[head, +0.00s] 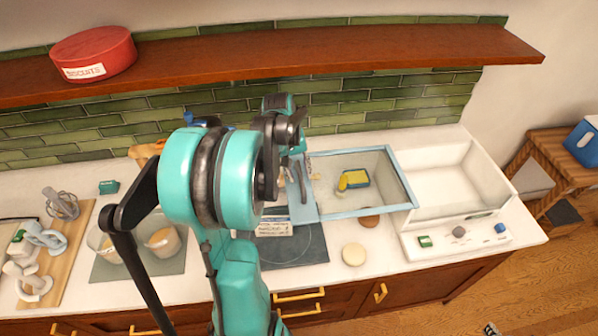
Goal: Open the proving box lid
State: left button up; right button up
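A pane with a pale blue frame (402,180), which looks like the proving box lid, lies over the counter right of centre. Its right edge meets a white open-topped box (480,205) with small coloured controls on its front. The inside of that box shows uncovered and empty. A yellow item (355,179) shows within the frame; I cannot tell whether it is under glass. My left gripper (302,172) is at the left side of the frame, partly hidden by my teal arm. Its fingers are too small and covered to read, and contact is unclear. My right gripper is out of view.
A wooden shelf (330,55) with a red biscuit tin (94,53) runs above the counter. A pale round piece (354,254) lies in front of the frame. A stool (555,160) stands right.

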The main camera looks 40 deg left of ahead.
pick_arm(q)
jog(key=shift+r, duration=0.1)
notch_tip(320, 180, up, 12)
jog(key=s+a, duration=0.1)
jog(key=s, duration=0.1)
jog(key=shift+a+f, duration=0.2)
jog(key=shift+w, duration=0.1)
dwell(0.4)
